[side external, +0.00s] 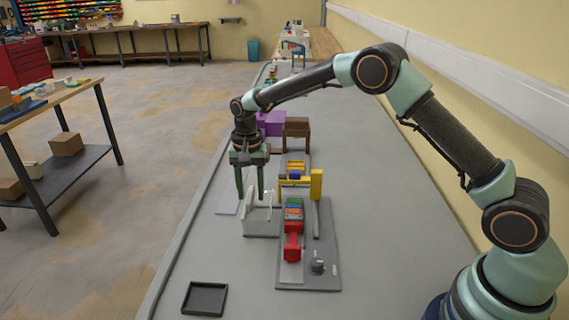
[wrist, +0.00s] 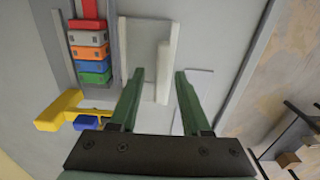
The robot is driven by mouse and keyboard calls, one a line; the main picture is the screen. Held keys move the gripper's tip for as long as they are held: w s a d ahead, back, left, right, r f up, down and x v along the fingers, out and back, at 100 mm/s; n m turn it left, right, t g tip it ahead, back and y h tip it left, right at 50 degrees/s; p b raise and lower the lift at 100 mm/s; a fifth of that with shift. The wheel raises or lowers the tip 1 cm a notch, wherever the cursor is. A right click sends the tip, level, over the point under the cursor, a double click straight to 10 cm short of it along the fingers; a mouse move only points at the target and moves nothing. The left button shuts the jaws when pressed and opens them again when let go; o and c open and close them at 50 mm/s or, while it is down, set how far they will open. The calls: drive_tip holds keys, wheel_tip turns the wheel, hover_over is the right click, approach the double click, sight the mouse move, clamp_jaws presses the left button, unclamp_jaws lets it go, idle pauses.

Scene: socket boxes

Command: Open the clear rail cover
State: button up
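My gripper (side external: 250,196) points down with its two green fingers apart; nothing is gripped. It is above a pale grey unit (side external: 262,232) with upright whitish walls, which seems to be the clear rail cover. The wrist view shows this unit as a flat grey plate (wrist: 141,55) with a white upright bar (wrist: 163,70). That bar appears between my open fingers (wrist: 158,80), with a visible gap on each side. I cannot tell whether the fingertips reach down beside it. Where the cover is hinged is unclear.
Beside it, a grey base (side external: 309,282) carries a rail with coloured blocks (side external: 294,211), a red piece (side external: 292,246) and a knob (side external: 317,266). A yellow post (side external: 316,188) stands close. Purple (side external: 271,123) and brown (side external: 297,128) boxes are behind. A black tray (side external: 205,298) lies in front.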

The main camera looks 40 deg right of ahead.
wheel_tip(320, 180, up, 12)
idle(0.6)
drive_tip(key=s+d+r+n+t, duration=0.3)
drive_tip(key=s+d+r+n, duration=0.1)
drive_tip(key=s+r, duration=0.6)
drive_tip(key=s+d+f+n+t, duration=0.1)
drive_tip(key=s+f+n, duration=0.1)
drive_tip(key=s, duration=0.5)
drive_tip(key=s+d+f+n+t, duration=0.1)
drive_tip(key=s+d+f+n, duration=0.1)
drive_tip(key=s, duration=0.5)
drive_tip(key=shift+s+d+f+n+t, duration=0.2)
drive_tip(key=shift+d+n+t, duration=0.1)
drive_tip(key=shift+n, duration=0.2)
